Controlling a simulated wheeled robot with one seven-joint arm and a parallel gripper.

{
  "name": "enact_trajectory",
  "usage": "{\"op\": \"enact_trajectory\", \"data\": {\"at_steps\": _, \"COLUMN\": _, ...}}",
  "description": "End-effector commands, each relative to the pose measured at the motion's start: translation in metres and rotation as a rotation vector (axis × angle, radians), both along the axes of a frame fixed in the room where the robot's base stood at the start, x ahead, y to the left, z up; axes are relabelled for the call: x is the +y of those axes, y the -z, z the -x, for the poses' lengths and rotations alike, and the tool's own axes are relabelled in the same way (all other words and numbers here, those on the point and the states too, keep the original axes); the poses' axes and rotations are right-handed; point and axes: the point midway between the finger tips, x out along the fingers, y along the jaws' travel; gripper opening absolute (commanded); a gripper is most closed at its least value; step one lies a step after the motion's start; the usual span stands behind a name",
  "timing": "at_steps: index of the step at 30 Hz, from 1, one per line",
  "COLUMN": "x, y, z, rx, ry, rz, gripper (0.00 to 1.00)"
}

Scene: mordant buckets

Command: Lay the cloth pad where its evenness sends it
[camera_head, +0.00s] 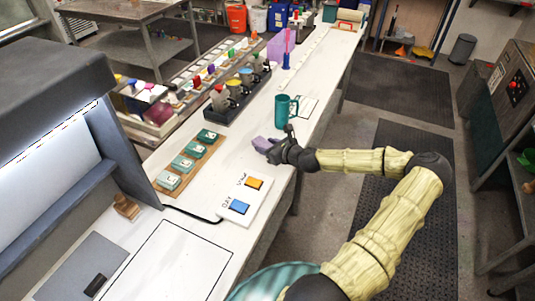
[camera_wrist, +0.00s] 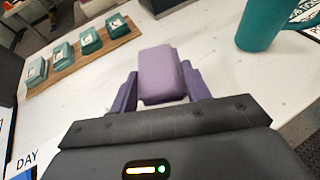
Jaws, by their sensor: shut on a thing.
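The cloth pad (camera_wrist: 162,72) is a lilac, rounded block held between the two purple fingers of my gripper (camera_wrist: 160,92) in the wrist view. Its visible face looks plain, with no clear patches. In the head view the pad (camera_head: 262,144) shows small at the tip of my gripper (camera_head: 270,149), over the white bench beyond the card. I cannot tell whether it touches the bench. The other word is hard to read.
A wooden board (camera_head: 168,190) with several teal blocks lies left of my gripper. A teal mug (camera_head: 285,112) stands beyond it. A grey lit booth (camera_head: 60,160) fills the left. An outlined rectangle (camera_head: 165,265) lies in front. The white bench between board and mug is clear.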

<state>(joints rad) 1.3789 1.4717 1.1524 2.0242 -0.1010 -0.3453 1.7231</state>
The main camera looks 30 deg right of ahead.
Motion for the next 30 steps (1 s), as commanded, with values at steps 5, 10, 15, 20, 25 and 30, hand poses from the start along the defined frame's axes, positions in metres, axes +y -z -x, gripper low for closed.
{"op": "enact_trajectory", "data": {"at_steps": 5, "x": 0.002, "y": 0.018, "z": 0.000, "rx": 0.003, "ry": -0.001, "rz": -0.005, "gripper": 0.26}}
{"op": "enact_trajectory", "data": {"at_steps": 10, "x": 0.001, "y": 0.039, "z": 0.000, "rx": 0.002, "ry": -0.001, "rz": -0.003, "gripper": 0.26}}
{"op": "enact_trajectory", "data": {"at_steps": 15, "x": 0.000, "y": 0.041, "z": 0.000, "rx": 0.000, "ry": 0.000, "rz": 0.000, "gripper": 0.26}}
{"op": "enact_trajectory", "data": {"at_steps": 20, "x": 0.000, "y": 0.043, "z": 0.000, "rx": 0.001, "ry": 0.000, "rz": -0.001, "gripper": 0.26}}
{"op": "enact_trajectory", "data": {"at_steps": 25, "x": 0.000, "y": 0.044, "z": 0.000, "rx": 0.001, "ry": 0.000, "rz": 0.000, "gripper": 0.67}}
{"op": "enact_trajectory", "data": {"at_steps": 30, "x": 0.000, "y": 0.043, "z": 0.000, "rx": 0.001, "ry": 0.000, "rz": 0.000, "gripper": 0.69}}
